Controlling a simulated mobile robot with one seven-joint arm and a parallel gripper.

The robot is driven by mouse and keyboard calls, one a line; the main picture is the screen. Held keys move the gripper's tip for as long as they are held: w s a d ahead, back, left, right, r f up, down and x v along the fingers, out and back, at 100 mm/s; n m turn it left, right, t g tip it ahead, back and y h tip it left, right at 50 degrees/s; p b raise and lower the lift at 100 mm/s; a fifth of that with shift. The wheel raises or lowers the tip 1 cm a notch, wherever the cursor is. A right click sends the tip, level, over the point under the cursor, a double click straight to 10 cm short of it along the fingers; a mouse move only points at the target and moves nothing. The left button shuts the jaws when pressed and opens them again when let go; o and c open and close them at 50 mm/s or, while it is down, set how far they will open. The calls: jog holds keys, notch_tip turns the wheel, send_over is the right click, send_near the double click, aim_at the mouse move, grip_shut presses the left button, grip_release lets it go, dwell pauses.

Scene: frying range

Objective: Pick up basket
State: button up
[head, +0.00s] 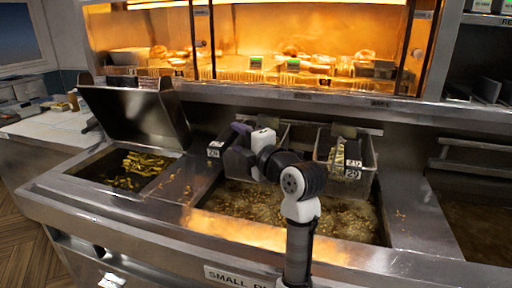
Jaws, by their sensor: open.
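A wire fry basket (364,150) with a tag reading like 29 hangs at the right over the oil vat (340,216), with pale food inside. A second basket (281,135) hangs to its left, largely hidden behind my arm. A purple-grey handle (240,127) and a numbered tag (214,152) show at that basket's left. My gripper (236,158) is open, near this handle and the left basket. Its fingertips are hard to make out, and I cannot tell whether it touches the handle.
A tilted metal lid (135,115) stands over a left bin (105,170) holding fries. A heated, lit shelf (270,65) with food runs along the back. The steel front ledge (130,220) is clear. Another vat (475,215) lies at the right.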

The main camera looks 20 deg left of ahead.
aim_at(236, 136)
jog(key=x, duration=0.1)
jog(key=p+x, duration=0.1)
jog(key=shift+w+a+r, duration=0.2)
jog(key=shift+a+r, duration=0.1)
jog(key=shift+a, duration=0.05)
jog(key=shift+w+a+f, duration=0.15)
jog(key=shift+w+a, duration=0.2)
jog(key=shift+a, duration=0.05)
grip_shut()
